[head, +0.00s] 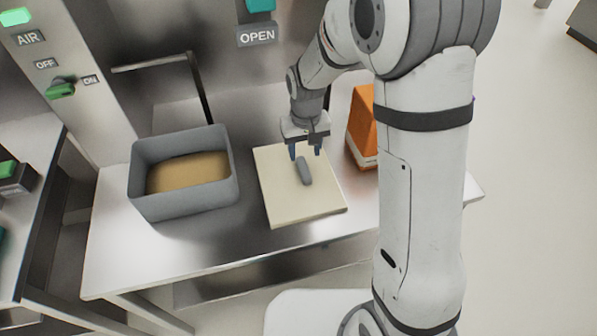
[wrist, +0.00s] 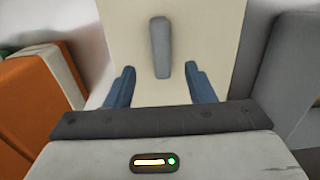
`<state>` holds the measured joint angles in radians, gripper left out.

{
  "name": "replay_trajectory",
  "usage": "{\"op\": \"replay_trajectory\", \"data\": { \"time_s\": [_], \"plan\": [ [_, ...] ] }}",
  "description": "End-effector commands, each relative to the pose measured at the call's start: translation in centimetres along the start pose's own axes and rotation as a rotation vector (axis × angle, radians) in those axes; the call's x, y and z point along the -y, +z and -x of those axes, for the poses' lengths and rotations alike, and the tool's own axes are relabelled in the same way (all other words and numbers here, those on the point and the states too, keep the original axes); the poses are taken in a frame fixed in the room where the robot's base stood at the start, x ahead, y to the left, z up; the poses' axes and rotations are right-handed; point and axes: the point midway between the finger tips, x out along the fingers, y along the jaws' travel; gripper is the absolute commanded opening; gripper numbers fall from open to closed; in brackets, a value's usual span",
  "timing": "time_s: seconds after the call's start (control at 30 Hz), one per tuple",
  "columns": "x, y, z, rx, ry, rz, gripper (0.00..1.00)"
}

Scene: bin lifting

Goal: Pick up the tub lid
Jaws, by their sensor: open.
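The tub lid (head: 278,205) looks like a flat cream square on the metal table, with a grey bar handle (head: 304,171) standing on its top. The lid (wrist: 215,25) and handle (wrist: 160,47) also show in the wrist view. My gripper (head: 305,153) is above the far part of the lid, close to the handle. In the wrist view my gripper (wrist: 160,82) has its two blue fingers spread apart, with the near end of the handle between them and nothing held. Whether the fingers touch the lid is unclear.
A grey open tub (head: 182,214) with tan contents stands left of the lid. An orange and white object (head: 361,125) stands just right of the lid. A dark bar frame (head: 205,90) rises behind the tub. The table (head: 180,250) is clear along its front.

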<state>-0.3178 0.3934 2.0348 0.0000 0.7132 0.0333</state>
Motion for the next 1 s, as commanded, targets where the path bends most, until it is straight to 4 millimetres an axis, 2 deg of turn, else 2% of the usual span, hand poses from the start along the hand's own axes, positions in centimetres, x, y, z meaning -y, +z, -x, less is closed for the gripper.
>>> {"op": "replay_trajectory", "data": {
  "time_s": [0.4,0.5,0.77,1.0],
  "plan": [
    [0.1,0.0,-5.4,0.005,0.000,-0.001,0.49],
    [0.1,0.0,-6.3,0.003,0.000,-0.002,0.49],
    [0.1,-0.1,-6.5,0.000,0.000,-0.002,0.49],
    [0.0,-0.1,-6.5,0.000,0.000,-0.003,0.29]
  ]
}}
